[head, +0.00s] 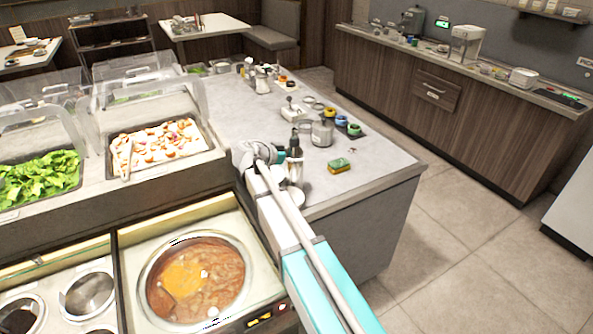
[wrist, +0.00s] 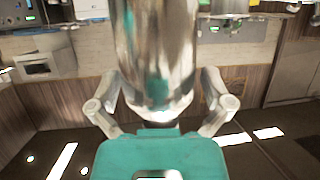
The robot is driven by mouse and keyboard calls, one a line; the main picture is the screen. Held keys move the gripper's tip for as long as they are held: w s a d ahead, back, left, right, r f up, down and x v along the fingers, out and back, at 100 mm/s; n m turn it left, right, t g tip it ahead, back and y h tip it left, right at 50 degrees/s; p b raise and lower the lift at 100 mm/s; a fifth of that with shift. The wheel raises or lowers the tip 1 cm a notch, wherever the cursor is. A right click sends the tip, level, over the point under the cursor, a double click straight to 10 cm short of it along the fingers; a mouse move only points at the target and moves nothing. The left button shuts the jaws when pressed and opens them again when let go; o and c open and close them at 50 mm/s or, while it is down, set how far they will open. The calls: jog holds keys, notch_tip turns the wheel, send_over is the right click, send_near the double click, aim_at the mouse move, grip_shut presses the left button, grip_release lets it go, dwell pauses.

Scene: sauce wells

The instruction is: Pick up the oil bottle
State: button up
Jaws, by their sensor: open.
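The oil bottle (head: 296,168) looks like a shiny metal bottle with a dark top and stands upright on the grey counter (head: 385,172), near its front corner. My gripper (head: 285,156) is at the bottle's left side in the head view, with its teal part close against it. In the wrist view the bottle (wrist: 155,50) fills the upper middle, between the two spread fingers of my gripper (wrist: 160,88). The gripper is open. I cannot tell whether a finger touches the bottle; its upper end is cut off in the wrist view.
A yellow and green sponge (head: 339,166) lies right of the bottle. A metal canister (head: 322,133) and coloured rings (head: 354,130) are behind it. A soup pot (head: 222,306) and a food tray (head: 196,157) are left.

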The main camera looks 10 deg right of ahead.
aim_at(291, 147)
jog(key=shift+w+d+f, duration=0.1)
jog(key=shift+d+f, duration=0.05)
jog(key=shift+d, duration=0.05)
jog(key=shift+c, duration=0.3)
jog(key=c, duration=1.1)
jog(key=shift+o, duration=0.2)
jog(key=shift+r+p, duration=0.45)
jog(key=shift+r, duration=0.05)
jog(key=shift+r+p, duration=1.15)
jog(key=shift+p, duration=0.05)
jog(key=s+a+r+p, duration=0.7)
jog(key=s+r+p, duration=0.2)
jog(key=s, duration=0.2)
jog(key=shift+s+a+r+p, duration=0.2)
jog(key=shift+s+r+p, duration=0.1)
jog(key=shift+r, duration=0.05)
jog(key=shift+s, duration=0.1)
dwell(0.5)
